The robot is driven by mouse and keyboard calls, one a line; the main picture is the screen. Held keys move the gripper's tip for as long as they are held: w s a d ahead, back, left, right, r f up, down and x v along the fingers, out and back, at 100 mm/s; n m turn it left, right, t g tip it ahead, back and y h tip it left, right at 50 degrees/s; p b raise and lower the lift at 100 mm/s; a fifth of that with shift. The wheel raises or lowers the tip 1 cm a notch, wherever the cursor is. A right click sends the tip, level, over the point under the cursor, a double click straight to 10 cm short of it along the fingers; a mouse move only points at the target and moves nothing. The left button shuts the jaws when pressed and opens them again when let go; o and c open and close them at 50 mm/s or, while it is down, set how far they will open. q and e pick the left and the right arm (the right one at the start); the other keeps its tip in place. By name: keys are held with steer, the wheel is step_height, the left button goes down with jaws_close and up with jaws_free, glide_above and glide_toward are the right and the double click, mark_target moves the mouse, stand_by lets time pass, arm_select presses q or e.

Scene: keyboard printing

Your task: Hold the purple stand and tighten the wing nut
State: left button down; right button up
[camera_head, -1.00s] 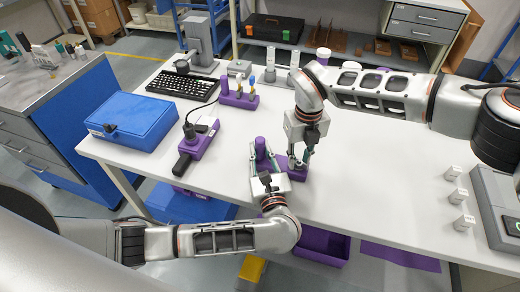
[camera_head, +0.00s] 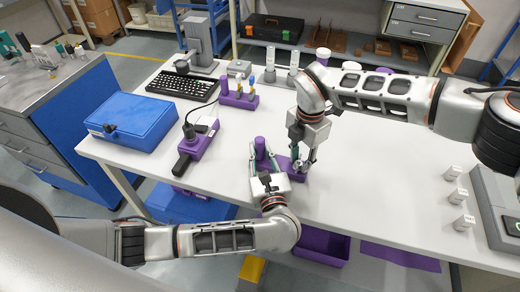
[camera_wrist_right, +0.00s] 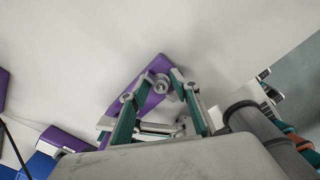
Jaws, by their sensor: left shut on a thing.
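The purple stand (camera_head: 261,155) is on the near edge of the white table, its upright post between the fingers of my left gripper (camera_head: 262,160). My left gripper is shut on it from the front. The stand's purple base shows in the right wrist view (camera_wrist_right: 152,72). The grey wing nut (camera_wrist_right: 161,85) is on that base. My right gripper (camera_head: 300,168) points down over the base, just right of the post. In the right wrist view its fingertips (camera_wrist_right: 161,80) lie either side of the wing nut; whether both touch it is unclear.
A purple holder with a cable (camera_head: 198,140), a blue case (camera_head: 131,120), a black keyboard (camera_head: 184,85) and a purple rack (camera_head: 240,95) stand to the left and behind. Small white blocks (camera_head: 456,196) are at right. The table between is clear.

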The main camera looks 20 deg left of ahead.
arm_select(q)
steer(key=shift+w+r, duration=0.1)
arm_select(e)
steer(key=shift+s+a+f, duration=0.1)
steer(key=shift+s+f, duration=0.25)
steer(key=shift+f, duration=0.15)
steer(key=shift+r, duration=0.2)
steer(key=shift+w+r, duration=0.1)
steer(key=shift+r, duration=0.2)
step_height(320, 180, up, 5)
steer(key=shift+w+f, duration=0.15)
steer(key=shift+f, duration=0.05)
steer(key=shift+r, duration=0.45)
step_height(320, 180, up, 12)
stand_by(0.3)
